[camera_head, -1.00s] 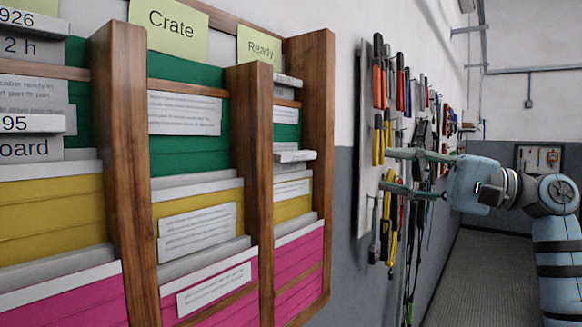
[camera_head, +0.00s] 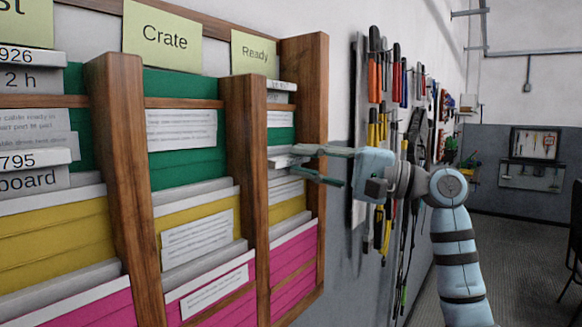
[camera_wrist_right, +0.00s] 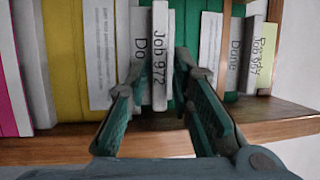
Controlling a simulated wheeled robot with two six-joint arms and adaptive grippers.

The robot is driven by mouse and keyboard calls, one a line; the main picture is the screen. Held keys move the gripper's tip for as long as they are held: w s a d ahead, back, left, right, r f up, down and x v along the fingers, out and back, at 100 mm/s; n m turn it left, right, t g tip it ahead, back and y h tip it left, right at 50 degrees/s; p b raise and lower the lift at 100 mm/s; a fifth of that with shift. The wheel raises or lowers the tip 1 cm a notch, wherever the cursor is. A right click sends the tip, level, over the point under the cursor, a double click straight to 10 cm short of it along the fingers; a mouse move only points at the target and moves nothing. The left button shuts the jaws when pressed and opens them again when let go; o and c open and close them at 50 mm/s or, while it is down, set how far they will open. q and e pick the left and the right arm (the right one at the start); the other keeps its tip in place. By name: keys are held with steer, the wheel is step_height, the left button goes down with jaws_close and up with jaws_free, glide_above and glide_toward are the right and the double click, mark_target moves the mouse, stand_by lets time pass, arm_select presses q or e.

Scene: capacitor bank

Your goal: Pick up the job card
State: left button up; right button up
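My right gripper (camera_head: 284,163) reaches in from the right to the middle of the Ready column of the wooden card rack (camera_head: 303,110). In the right wrist view its two green fingers (camera_wrist_right: 160,82) are open, one on each side of a pale card marked Job 972 (camera_wrist_right: 160,40). The card's edge stands out from its slot. A gap seems to show between the card and the fingers. My left gripper is not in view.
Another job card (camera_wrist_right: 250,55) sits higher in the same column. The rack's wooden divider (camera_head: 246,170) stands left of my fingers. A tool board with hanging tools (camera_head: 378,125) is on the wall close behind my right gripper. Open floor lies to the right.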

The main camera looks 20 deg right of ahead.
steer(key=shift+w, duration=0.1)
jaws_close()
steer(key=s+d+r, duration=0.8)
steer(key=s+d, duration=0.1)
steer(key=d, duration=0.2)
steer(key=shift+s+d, duration=0.1)
stand_by(0.5)
steer(key=shift+f, duration=0.1)
